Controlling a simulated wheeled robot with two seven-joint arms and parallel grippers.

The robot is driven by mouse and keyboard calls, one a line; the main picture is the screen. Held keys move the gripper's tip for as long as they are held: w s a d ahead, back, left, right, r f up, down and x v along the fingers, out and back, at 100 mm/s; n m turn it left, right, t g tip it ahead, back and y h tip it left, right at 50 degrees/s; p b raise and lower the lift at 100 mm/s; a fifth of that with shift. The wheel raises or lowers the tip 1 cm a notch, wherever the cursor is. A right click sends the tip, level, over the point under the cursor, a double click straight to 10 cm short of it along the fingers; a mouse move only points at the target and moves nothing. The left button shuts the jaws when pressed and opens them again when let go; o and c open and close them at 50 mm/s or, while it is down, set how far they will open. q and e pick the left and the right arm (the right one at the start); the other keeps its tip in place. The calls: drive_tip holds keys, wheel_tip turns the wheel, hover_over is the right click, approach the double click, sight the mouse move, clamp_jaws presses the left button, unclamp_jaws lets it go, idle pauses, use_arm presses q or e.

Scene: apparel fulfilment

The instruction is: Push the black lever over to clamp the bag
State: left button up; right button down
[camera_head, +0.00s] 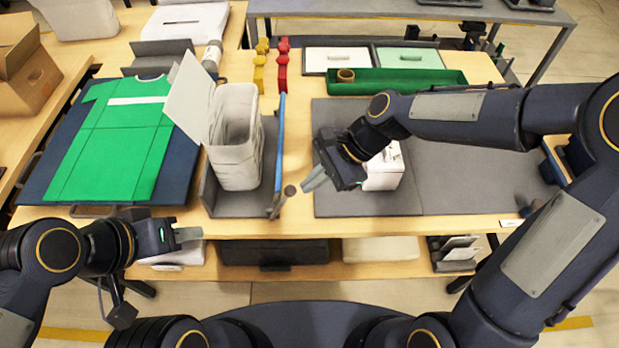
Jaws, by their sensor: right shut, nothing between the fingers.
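The bag (236,165) is white-grey and stands upright with its mouth open in a grey holder (209,190). Its large flap (190,97) leans out to the left. A long blue bar (280,145) runs along the holder's right side. The black lever (284,197) sits at the bar's near end, with a round dark knob on top, and points up to the right. My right gripper (314,178) is shut and empty, its fingertips just right of the knob; I cannot tell whether they touch. My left gripper (187,235) is low at the table's front edge, away from the bag; its finger gap is not clear.
A green shirt (117,135) lies on a dark board at left. A white box (385,170) stands on the grey mat (450,190), partly behind my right gripper. A green tray (400,87) and yellow (259,72) and red (283,70) pieces are at the back.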

drive_tip(key=shift+s+a+r, duration=0.15)
drive_tip(key=shift+a, duration=0.15)
